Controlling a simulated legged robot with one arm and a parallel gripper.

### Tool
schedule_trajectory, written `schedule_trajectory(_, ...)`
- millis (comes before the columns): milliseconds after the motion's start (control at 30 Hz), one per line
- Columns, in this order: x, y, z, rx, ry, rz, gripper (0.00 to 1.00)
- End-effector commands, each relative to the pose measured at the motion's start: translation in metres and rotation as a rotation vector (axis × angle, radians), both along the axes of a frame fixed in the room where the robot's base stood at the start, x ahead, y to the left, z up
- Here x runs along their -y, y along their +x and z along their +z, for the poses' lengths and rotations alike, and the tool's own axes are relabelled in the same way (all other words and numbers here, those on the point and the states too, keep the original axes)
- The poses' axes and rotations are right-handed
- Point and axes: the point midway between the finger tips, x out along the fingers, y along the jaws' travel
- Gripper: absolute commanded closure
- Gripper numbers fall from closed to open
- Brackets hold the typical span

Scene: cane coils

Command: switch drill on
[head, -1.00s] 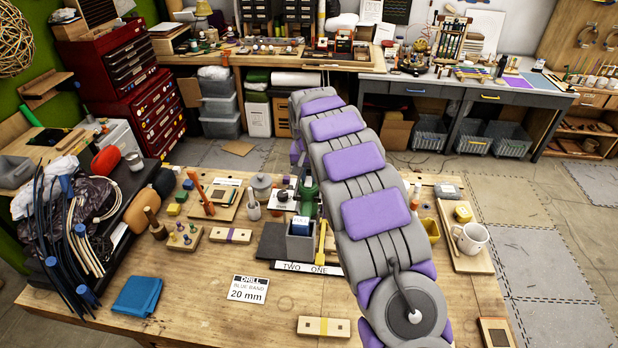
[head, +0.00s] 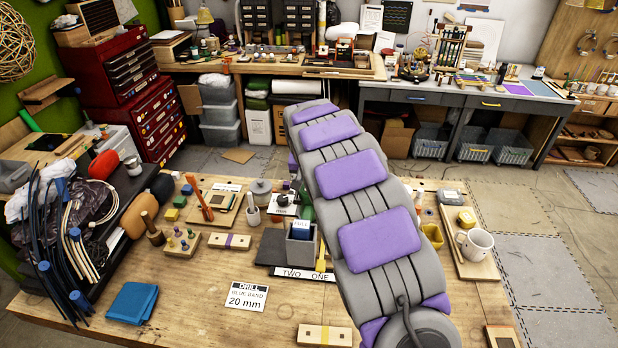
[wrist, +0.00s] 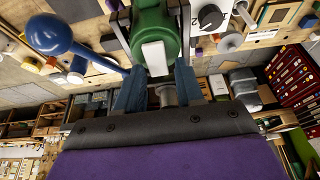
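The green drill (wrist: 155,35) is at the top centre of the wrist view, with a white block (wrist: 154,58) on its near face. In the head view only a sliver of green (head: 307,210) shows beside my arm. My gripper (wrist: 160,70) has its two blue-grey fingers apart, in front of the drill. A grey cylinder (wrist: 167,95) shows between them, with no clear contact. A black knob (wrist: 210,17) on a white panel marked "2" is right of the drill. It also shows in the head view (head: 283,199). My arm hides the gripper there.
A blue ball-ended lever (wrist: 50,35) is left of the drill in the wrist view. A grey box (head: 301,246), a card reading drill, blue band, 20 mm (head: 247,296) and a mug (head: 475,243) are on the workbench (head: 190,310). The front bench has some bare wood.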

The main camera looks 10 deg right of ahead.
Motion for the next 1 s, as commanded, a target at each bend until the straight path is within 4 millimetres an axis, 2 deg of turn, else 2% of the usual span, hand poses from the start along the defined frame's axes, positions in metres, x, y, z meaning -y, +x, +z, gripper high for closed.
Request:
schedule_trajectory(33,0.000,0.000,0.000,0.000,0.000,0.000,0.58)
schedule_trajectory(100,0.000,0.000,0.000,-0.001,0.000,0.000,0.51)
schedule_trajectory(333,0.000,0.000,0.000,-0.001,-0.001,0.000,0.51)
schedule_trajectory(467,0.000,-0.003,0.007,-0.001,-0.001,0.000,0.51)
schedule_trajectory(667,-0.005,-0.013,0.039,0.003,0.000,0.000,0.51)
schedule_trajectory(1000,-0.014,-0.038,0.111,0.005,0.000,0.001,0.51)
